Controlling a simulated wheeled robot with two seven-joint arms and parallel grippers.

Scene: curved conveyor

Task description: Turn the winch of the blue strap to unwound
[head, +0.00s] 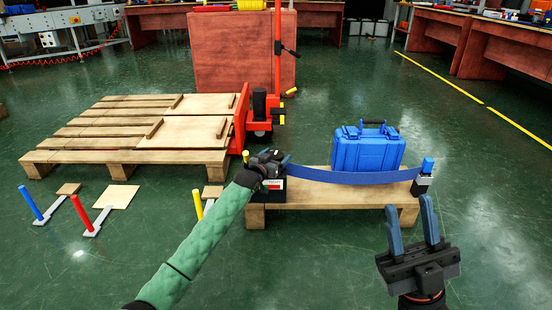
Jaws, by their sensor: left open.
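The blue strap (350,177) runs across the front of a blue case (367,149) on a low wooden pallet (335,204). Its left end reaches a black box (272,191) with a red and white label. Its right end reaches a small dark block with a blue knob (427,165). I cannot tell for sure which end is the winch. My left gripper (272,160) is open, right above the black box, and hides its top; contact cannot be told. My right gripper (412,207) is open and empty, fingers up, in front of the pallet's right end.
Blue (30,203), red (81,214) and yellow (198,205) upright handles stand on the floor at left. A large pallet (130,157) lies behind them, with a red pallet jack (277,60) beside it. The floor at right is clear.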

